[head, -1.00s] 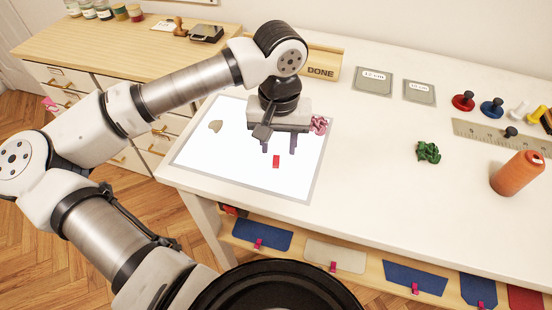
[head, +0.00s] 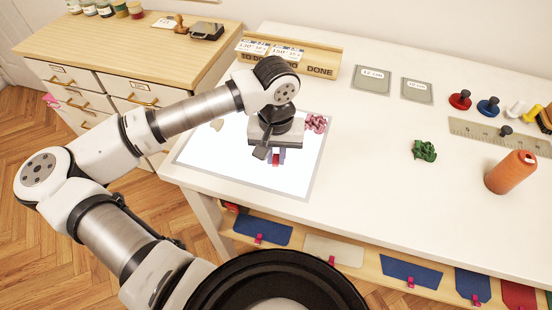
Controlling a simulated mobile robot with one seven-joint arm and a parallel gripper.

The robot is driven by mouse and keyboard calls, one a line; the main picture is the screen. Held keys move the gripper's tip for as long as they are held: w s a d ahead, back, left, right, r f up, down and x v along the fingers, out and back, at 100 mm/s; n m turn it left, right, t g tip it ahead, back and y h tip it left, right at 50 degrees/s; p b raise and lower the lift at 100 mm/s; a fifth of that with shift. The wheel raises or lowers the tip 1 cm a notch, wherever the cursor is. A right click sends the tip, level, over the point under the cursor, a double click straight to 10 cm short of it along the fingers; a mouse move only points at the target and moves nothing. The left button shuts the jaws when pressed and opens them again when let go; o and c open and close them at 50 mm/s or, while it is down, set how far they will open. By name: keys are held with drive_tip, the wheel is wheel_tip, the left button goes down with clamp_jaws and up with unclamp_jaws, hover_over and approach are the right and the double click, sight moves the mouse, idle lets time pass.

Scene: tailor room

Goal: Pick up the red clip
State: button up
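The small red clip (head: 276,161) is at the white lit panel (head: 240,175) set on the table, near the panel's middle. My gripper (head: 276,156) is low over the panel with its fingers pointing down at the clip, one on either side of it. The gripper body hides the upper part of the fingers and part of the clip. I cannot tell whether the fingers touch the clip or stand a little apart from it.
A pink crumpled piece (head: 316,123) lies close right of my gripper. A beige piece (head: 217,125) is on the panel's left. A wooden TO DO/DONE tray (head: 325,62) stands behind.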

clamp_jaws()
